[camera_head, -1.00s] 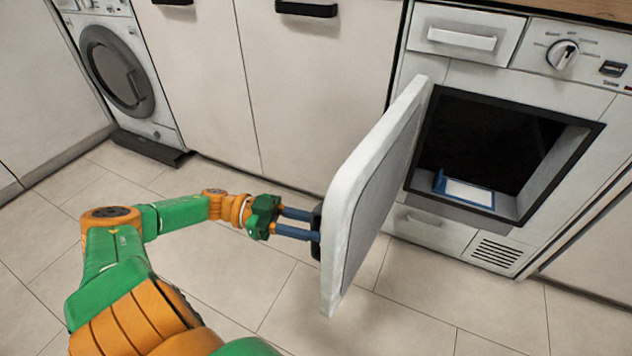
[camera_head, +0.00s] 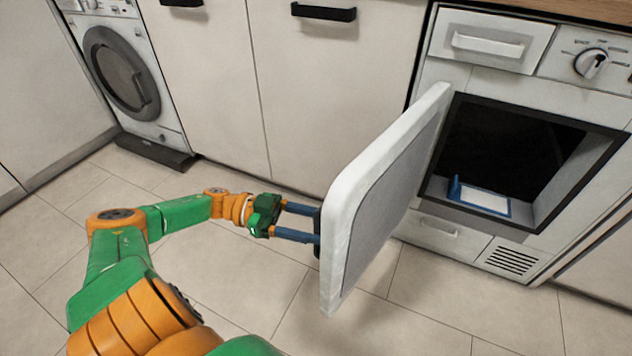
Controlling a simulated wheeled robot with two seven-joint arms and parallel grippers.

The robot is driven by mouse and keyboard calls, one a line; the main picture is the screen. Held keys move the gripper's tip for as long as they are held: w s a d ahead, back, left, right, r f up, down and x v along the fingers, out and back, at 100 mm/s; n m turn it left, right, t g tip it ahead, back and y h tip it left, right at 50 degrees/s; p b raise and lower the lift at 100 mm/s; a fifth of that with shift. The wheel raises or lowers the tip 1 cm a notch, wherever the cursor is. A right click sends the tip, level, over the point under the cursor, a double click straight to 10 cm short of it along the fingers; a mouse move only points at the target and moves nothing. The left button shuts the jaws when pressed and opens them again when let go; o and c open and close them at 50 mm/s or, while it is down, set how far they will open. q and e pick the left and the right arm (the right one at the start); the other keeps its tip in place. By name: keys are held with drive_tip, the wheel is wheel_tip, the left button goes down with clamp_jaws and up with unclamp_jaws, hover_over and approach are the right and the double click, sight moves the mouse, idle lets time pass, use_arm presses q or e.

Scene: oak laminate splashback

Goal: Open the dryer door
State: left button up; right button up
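The dryer (camera_head: 470,85) stands at the right, with its square opening (camera_head: 515,150) uncovered and dark inside. Its door (camera_head: 385,200) is swung wide out on its left edge, pointing toward me. My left gripper (camera_head: 317,230) is at the outer face of the door near its free edge, its two blue fingers reaching to a dark handle there. The fingertips are partly hidden at the handle, so I cannot tell whether they grip it. My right gripper is not in view.
A blue-edged white piece (camera_head: 480,198) lies at the opening's lower front. A washing machine (camera_head: 125,75) with a round door stands at the far left. White cabinets (camera_head: 300,90) with black handles fill the back. The tiled floor (camera_head: 230,285) around the arm is clear.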

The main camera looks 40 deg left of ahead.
use_arm(q)
drive_tip(key=b+v, duration=0.1)
drive_tip(key=v, duration=0.6)
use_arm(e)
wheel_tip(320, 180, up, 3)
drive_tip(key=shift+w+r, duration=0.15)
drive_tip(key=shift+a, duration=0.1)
